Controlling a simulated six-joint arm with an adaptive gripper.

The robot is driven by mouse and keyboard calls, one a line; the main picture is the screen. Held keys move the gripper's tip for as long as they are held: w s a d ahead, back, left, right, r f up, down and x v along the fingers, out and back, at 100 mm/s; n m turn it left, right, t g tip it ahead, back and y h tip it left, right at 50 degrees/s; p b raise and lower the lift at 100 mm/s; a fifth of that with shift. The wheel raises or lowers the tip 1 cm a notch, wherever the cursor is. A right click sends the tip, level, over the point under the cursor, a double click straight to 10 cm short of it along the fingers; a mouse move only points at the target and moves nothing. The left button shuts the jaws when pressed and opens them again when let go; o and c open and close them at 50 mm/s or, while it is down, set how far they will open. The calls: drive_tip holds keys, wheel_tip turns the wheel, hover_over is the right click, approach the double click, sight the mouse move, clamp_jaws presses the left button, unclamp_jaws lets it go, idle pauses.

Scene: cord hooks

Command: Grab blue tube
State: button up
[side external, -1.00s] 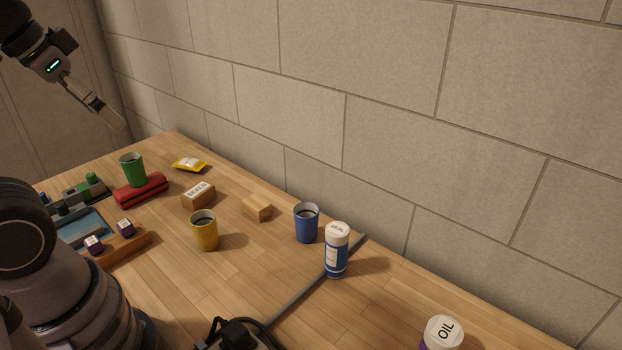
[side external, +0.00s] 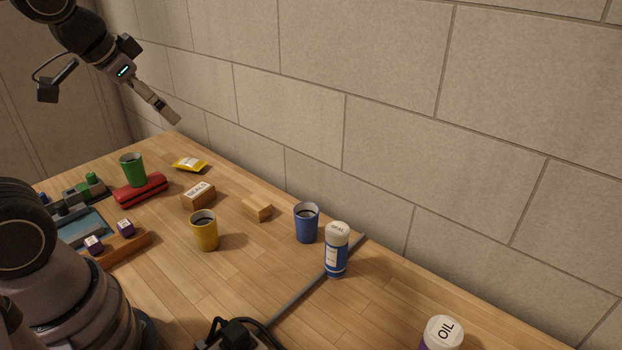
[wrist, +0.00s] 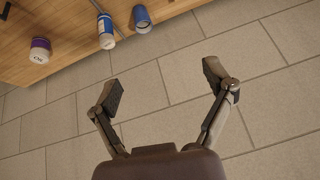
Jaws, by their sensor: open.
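A blue tube with a white lid (side external: 336,250) stands upright on the wooden table, right of centre in the side view. It also shows in the wrist view (wrist: 105,27), at the upper left. A plain blue cup (side external: 306,223) stands just behind and left of it, and shows in the wrist view too (wrist: 141,17). My gripper (side external: 176,118) is up at the upper left of the side view, above the far end of the table and well away from the tube. In the wrist view its two fingers (wrist: 164,84) are spread apart with nothing between them.
A white-lidded oil container (side external: 442,332) stands at the front right. A grey strip (side external: 300,294) crosses the table. A block wall (side external: 400,120) borders it.

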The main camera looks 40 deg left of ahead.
drive_tip(key=w+f+m+t, duration=0.1)
drive_tip(key=w+f+m, duration=0.2)
drive_tip(key=w+f, duration=0.65)
drive_tip(key=m+t+h, duration=0.3)
drive_tip(key=h, duration=0.5)
approach(336, 253)
drive_tip(key=s+a+f, duration=0.1)
drive_tip(key=a+f, duration=0.1)
drive_tip(key=a, duration=0.2)
drive_tip(key=shift+h, duration=0.3)
drive_tip(key=x, duration=0.8)
drive_tip(key=shift+w+d+f, duration=0.15)
drive_tip(key=shift+d, duration=0.1)
drive_tip(key=shift+r+x, duration=0.15)
drive_tip(key=shift+x, duration=1.15)
drive_tip(key=shift+r+x, duration=0.15)
drive_tip(key=shift+x, duration=1.2)
drive_tip(key=shift+w, duration=0.2)
drive_tip(key=c, duration=1.3)
